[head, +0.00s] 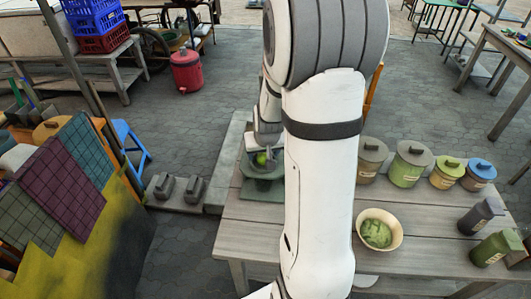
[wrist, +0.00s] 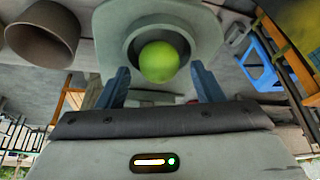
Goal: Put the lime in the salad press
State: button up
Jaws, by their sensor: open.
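The green lime (head: 261,159) shows at the grey-green clay mortar (head: 264,185), which I take for the salad press, at the far left end of the wooden table. In the wrist view the lime (wrist: 158,62) appears in front of the dark round mouth of the mortar (wrist: 190,20). My gripper (wrist: 161,80) is open, with one blue-grey finger on each side of the lime and a gap between each finger and it. How deep the lime sits in the mouth is hard to tell. My arm hides part of the table in the head view.
A cream bowl of green mash (head: 379,229) stands at the table's middle. Several lidded jars (head: 410,163) line the back edge, and dark and green containers (head: 497,248) stand at right. A brown round pot (wrist: 42,35) is near the mortar in the wrist view.

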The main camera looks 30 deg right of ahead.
jog(key=v, duration=1.1)
jog(key=s+a+r+n+g+y, duration=0.1)
jog(key=s+a+r+n, duration=0.2)
jog(key=s+a, duration=0.9)
jog(key=s+r, duration=0.1)
jog(key=s, duration=0.2)
jog(key=shift+s+a+r, duration=0.1)
jog(key=shift+s+a, duration=0.05)
